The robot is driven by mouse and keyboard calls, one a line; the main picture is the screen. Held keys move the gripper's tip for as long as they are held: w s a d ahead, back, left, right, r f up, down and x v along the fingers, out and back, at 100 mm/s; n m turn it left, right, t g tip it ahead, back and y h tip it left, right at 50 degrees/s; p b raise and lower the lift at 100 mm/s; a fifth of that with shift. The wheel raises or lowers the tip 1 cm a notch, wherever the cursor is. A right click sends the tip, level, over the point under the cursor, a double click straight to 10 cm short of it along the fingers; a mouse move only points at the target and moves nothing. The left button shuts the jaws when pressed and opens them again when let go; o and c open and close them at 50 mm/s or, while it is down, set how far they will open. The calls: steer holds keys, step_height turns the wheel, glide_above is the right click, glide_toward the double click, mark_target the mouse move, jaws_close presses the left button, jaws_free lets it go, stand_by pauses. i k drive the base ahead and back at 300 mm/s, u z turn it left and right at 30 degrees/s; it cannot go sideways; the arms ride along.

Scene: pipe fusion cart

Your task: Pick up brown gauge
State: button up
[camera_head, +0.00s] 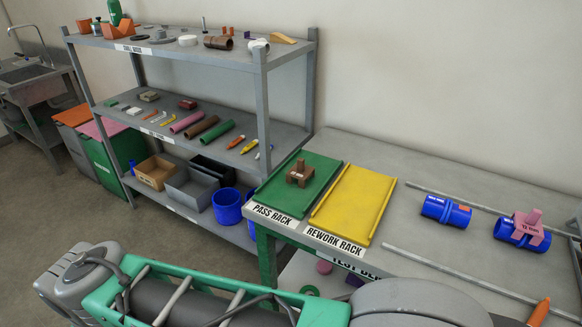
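The brown gauge (300,173) is a small blocky piece with an upright stub on a wider base. It sits on the green pass rack (279,197), toward its upper right part, on the workbench. Nothing covers it. My gripper is not in view.
The yellow rework rack (356,203) lies just right of the green rack. Two blue pipe pieces (446,210) lie farther right between grey rails; a pink gauge (527,227) sits on the rightmost. A grey shelf unit (264,100) with several parts stands left. An orange piece (539,312) is near the bottom right.

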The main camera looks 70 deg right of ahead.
mark_target(301, 172)
steer(key=z, duration=0.6)
steer(key=i, duration=0.8)
steer(key=z, duration=1.2)
steer(key=i, duration=0.35)
steer(key=z, duration=0.35)
